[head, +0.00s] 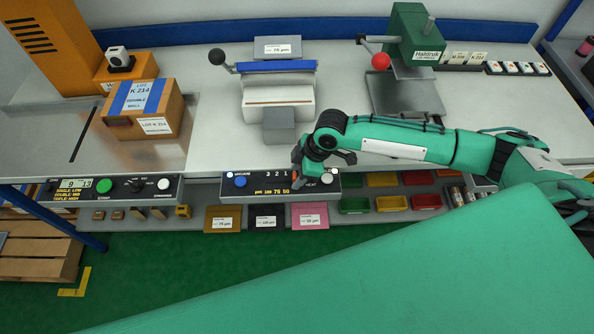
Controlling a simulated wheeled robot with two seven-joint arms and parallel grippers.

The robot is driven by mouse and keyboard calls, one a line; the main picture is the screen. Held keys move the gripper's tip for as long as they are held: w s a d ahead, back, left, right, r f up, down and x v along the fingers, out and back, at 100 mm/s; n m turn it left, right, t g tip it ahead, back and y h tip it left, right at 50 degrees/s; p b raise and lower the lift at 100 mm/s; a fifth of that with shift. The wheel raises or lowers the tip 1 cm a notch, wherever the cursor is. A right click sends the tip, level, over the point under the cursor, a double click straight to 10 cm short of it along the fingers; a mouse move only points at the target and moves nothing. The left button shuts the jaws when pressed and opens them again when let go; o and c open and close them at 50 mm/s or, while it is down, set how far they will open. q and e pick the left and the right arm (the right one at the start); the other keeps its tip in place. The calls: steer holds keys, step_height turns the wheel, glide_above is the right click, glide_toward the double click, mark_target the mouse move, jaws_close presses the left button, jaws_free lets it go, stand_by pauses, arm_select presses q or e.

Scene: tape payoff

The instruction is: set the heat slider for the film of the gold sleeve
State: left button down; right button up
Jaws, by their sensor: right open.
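The heat panel (262,193) is a dark box on the bench's front edge, with a blue button, the digits 3 2 1, a small yellow legend and a HEAT label. My right gripper (303,178) is open, pointing down over the panel's right half beside the HEAT label. It and my wrist hide part of the panel; I cannot make out the slider or its setting, or whether the fingers touch it. The gold sleeve (222,212) hangs below the panel, left of a black sleeve (266,211) and a pink sleeve (309,209). Its label seems to read 75 µm. My left gripper is out of view.
The sealer (275,97) with a black-knobbed lever stands behind the panel, with a 75 µm plate (278,47) behind it. A cardboard box (142,110) is at left, a green press (414,40) at back right. Coloured bins (393,203) sit below the bench. My green arm crosses the right side.

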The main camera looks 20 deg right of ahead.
mark_target(273, 183)
steer(key=shift+a+f, duration=0.1)
steer(key=shift+f, duration=0.25)
jaws_close()
steer(key=shift+w+a, duration=0.25)
steer(key=shift+a, duration=0.55)
steer(key=shift+w+a, duration=0.3)
steer(key=shift+a, duration=0.55)
steer(key=shift+w+a, duration=0.25)
steer(key=shift+a, duration=0.55)
steer(key=shift+r, duration=0.1)
jaws_free()
